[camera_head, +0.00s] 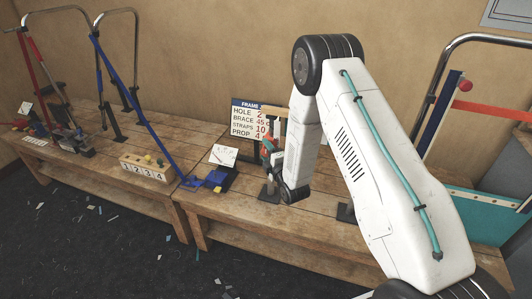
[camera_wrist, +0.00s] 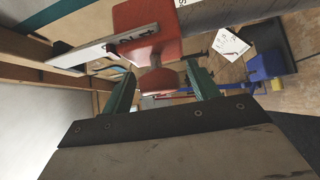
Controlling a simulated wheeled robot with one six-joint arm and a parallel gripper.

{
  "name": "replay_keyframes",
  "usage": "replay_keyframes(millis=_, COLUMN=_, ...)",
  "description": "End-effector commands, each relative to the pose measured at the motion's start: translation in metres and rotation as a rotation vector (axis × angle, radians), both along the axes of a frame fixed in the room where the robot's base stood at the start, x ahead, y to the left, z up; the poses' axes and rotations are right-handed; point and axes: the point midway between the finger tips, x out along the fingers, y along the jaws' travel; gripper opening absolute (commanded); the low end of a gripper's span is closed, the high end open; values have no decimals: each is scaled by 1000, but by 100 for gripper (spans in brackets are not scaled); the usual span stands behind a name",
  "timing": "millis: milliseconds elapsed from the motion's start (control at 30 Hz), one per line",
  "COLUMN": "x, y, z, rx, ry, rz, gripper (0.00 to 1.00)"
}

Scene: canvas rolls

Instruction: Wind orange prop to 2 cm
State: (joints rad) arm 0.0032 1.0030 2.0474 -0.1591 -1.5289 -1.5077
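In the wrist view an orange-red prop block (camera_wrist: 146,22) has a pale marked scale strip (camera_wrist: 120,45) across it; I cannot read its value. A rounded orange-red knob (camera_wrist: 156,80) sits just below the block. My gripper (camera_wrist: 163,77) has its two green fingers on either side of this knob, with a visible gap at the right finger; the left fingertip is close to the knob. In the head view my gripper (camera_head: 266,150) is beside an upright post on the right bench, with some orange showing there. My arm hides much of that frame.
A sign (camera_head: 249,120) reads FRAME, HOLE, BRACE, STRAPS, PROP, with values partly covered. A numbered wooden block (camera_head: 147,168), blue box (camera_head: 221,177) and note card (camera_head: 223,155) are on the benches (camera_head: 205,205). A blue brace (camera_head: 130,95) slants left. Scraps litter the floor.

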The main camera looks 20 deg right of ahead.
Motion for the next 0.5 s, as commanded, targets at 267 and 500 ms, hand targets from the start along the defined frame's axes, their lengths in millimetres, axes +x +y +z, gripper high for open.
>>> replay_keyframes(millis=267, x=0, y=0, z=0, rx=0, ry=0, rz=0, gripper=17)
replay_keyframes(millis=500, x=0, y=0, z=-1, rx=32, ry=-23, rz=0, gripper=17)
